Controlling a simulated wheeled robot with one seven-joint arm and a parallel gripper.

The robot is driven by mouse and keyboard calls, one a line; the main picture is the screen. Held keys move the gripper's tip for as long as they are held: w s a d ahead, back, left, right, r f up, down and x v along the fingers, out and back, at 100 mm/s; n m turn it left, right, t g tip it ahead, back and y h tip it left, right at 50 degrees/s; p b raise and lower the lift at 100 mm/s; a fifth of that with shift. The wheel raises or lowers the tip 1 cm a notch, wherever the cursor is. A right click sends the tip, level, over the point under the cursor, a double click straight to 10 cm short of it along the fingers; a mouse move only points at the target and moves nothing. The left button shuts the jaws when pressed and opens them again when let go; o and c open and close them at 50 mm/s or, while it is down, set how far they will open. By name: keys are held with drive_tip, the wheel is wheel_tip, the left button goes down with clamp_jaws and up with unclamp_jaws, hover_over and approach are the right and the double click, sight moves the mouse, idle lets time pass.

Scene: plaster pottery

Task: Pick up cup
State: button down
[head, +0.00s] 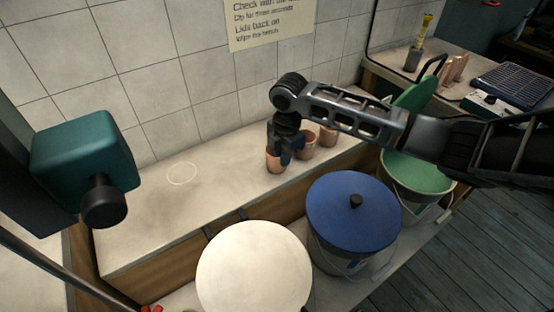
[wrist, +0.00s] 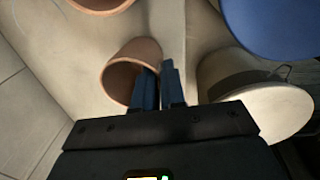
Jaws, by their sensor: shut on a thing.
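Three copper-coloured cups stand in a row on the pale ledge by the tiled wall. The leftmost cup (head: 274,162) is at my gripper (head: 284,156); the middle cup (head: 306,149) and the far cup (head: 328,136) stand just to its right. In the wrist view my gripper (wrist: 161,88) is shut on the wall of the leftmost cup (wrist: 122,62), one blue finger inside its mouth and one outside. The middle cup (wrist: 100,4) shows partly at the top edge there. I cannot tell whether the held cup is off the ledge.
A blue-lidded bucket (head: 350,215) and a cream-lidded bucket (head: 253,270) stand in front of the ledge. A green bucket (head: 415,172) is at right. A thin white ring (head: 182,173) marks the ledge's left part, which is clear. A teal block (head: 85,158) is at far left.

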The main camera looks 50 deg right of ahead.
wheel_tip(320, 180, up, 9)
drive_tip(key=shift+r+b, duration=0.2)
drive_tip(key=shift+b, duration=0.3)
drive_tip(key=shift+r, duration=0.3)
idle(0.5)
